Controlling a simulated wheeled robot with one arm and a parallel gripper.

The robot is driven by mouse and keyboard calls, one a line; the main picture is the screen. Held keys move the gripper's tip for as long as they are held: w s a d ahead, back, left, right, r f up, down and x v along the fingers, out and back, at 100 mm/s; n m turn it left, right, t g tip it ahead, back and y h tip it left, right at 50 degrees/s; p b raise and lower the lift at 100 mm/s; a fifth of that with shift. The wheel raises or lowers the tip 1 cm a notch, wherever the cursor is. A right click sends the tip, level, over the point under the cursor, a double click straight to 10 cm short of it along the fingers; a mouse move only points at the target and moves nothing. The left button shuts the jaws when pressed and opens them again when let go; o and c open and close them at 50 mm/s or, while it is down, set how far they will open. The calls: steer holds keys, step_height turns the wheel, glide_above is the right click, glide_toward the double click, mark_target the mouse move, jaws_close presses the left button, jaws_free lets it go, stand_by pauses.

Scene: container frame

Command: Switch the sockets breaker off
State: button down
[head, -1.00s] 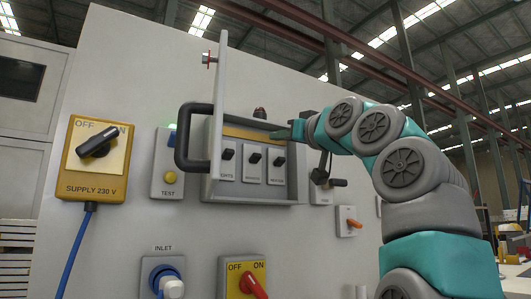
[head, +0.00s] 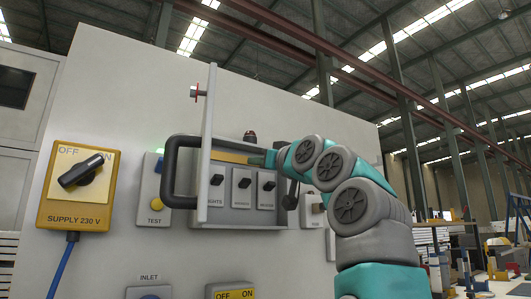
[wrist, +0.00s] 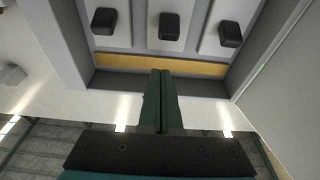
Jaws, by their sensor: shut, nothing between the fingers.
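The breaker box (head: 240,216) on the grey panel has its door (head: 206,130) swung open on the left. Inside are three breakers with black levers: left (head: 216,180), middle (head: 244,183) and right (head: 269,186). The left label seems to end in "GHTS"; the other two labels are too small to read surely. The levers also show at the top of the wrist view, the middle one (wrist: 170,26) nearest my fingers' line. My gripper (head: 259,161) is shut and empty at the box's upper right, by the yellow strip (wrist: 160,64). It appears apart from the levers.
The yellow supply switch (head: 78,185) and the test button unit (head: 153,203) are further left. Other switches are below.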

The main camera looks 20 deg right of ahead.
mark_target(243, 159)
steer(key=p+x, duration=0.2)
steer(key=x, duration=0.1)
steer(key=shift+w+a+r, duration=0.1)
steer(key=shift+w+r, duration=0.15)
steer(key=shift+s+f+b, duration=0.1)
steer(key=shift+f+b, duration=0.6)
steer(key=shift+b, duration=0.1)
steer(key=shift+s+f+b, duration=0.25)
steer(key=shift+f+b, duration=0.35)
steer(key=shift+s+f+b, duration=0.3)
steer(key=shift+f+b, duration=0.3)
steer(key=shift+s+f+t+y+b, duration=0.1)
steer(key=shift+f+t+y+b, duration=0.3)
steer(key=shift+b, duration=0.85)
steer(key=shift+s+f+t+b, duration=0.1)
steer(key=shift+t+b, duration=0.5)
steer(key=shift+b, duration=0.65)
stand_by(0.6)
steer(key=shift+d+f+b, duration=0.1)
steer(key=shift+d+b, duration=0.15)
steer(key=shift+b, duration=0.1)
